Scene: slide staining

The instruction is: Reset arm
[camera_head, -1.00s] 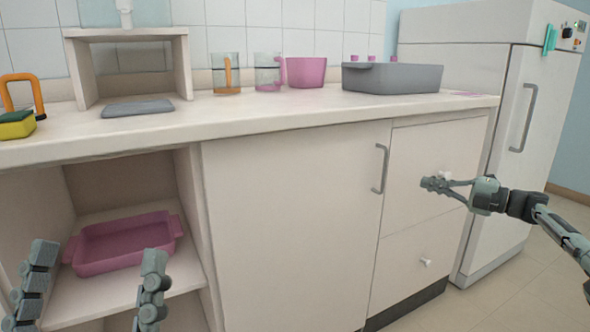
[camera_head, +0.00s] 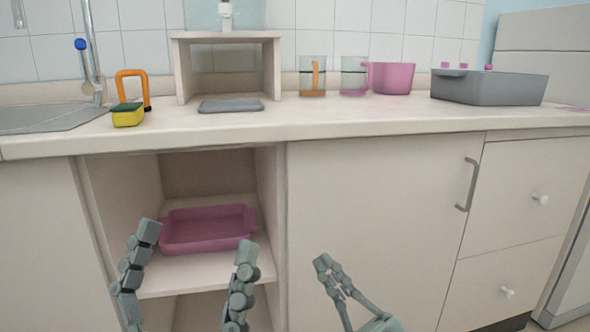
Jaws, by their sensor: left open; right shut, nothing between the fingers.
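My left gripper (camera_head: 196,240) is at the lower left, its two fingers spread wide and empty. It is in front of the open shelf, and the pink tray (camera_head: 208,249) on that shelf shows between and beyond its fingers. My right gripper (camera_head: 326,262) is just to its right, in front of the closed cabinet door (camera_head: 370,210). Its fingertips are together with nothing between them. The lower parts of both arms are outside the picture.
The counter edge (camera_head: 380,131) runs above both grippers. On the counter are a sponge (camera_head: 128,118), a grey slab (camera_head: 231,106), two glass jugs (camera_head: 313,78), a pink pot (camera_head: 392,78) and a grey basin (camera_head: 490,88). A door handle (camera_head: 469,185) and drawer knobs (camera_head: 540,200) stick out at right.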

